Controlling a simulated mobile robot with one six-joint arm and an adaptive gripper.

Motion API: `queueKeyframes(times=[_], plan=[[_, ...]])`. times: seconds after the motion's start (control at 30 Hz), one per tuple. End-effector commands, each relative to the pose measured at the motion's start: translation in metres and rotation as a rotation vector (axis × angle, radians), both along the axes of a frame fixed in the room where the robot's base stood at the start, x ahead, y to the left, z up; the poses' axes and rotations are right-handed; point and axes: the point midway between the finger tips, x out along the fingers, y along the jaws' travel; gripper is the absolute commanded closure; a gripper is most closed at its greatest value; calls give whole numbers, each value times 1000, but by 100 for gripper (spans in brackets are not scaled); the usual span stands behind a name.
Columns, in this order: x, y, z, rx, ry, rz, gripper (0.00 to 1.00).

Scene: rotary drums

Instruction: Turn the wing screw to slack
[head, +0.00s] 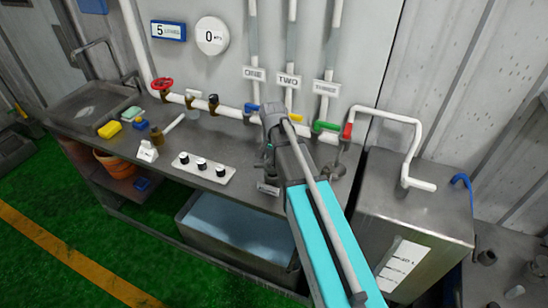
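No part is plainly marked as the wing screw. A small white piece with a wing-like top (147,151) stands on the front left of the bench. A white-handled valve (192,98) on the horizontal pipe is another wing-shaped part; I cannot tell which one is the wing screw. My arm reaches in from the lower right, and its grey end with my gripper (272,118) is over the bench, in front of the pipes below the ONE and TWO signs. It is well to the right of both white parts. Its fingers are not clear, so open or shut cannot be told.
The metal bench (245,147) carries a plate with black knobs (203,168), a yellow sponge (109,129) and a red-wheeled valve (161,85). A metal tank (435,205) with a white pipe stands at right. A water tub (240,228) sits below the bench.

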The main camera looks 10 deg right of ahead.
Motion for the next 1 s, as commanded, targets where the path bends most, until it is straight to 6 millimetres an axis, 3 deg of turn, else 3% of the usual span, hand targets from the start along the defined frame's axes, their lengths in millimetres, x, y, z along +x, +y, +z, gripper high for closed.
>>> queueKeyframes(times=[0.03, 0.3, 0.77, 1.0], plan=[[0, 0, 0, 0, 0, 0, 50], [0, 0, 0, 0, 0, 0, 100], [-1, -1, 0, -4, 2, 29, 100], [-1, -1, 0, -3, 1, 130, 100]])
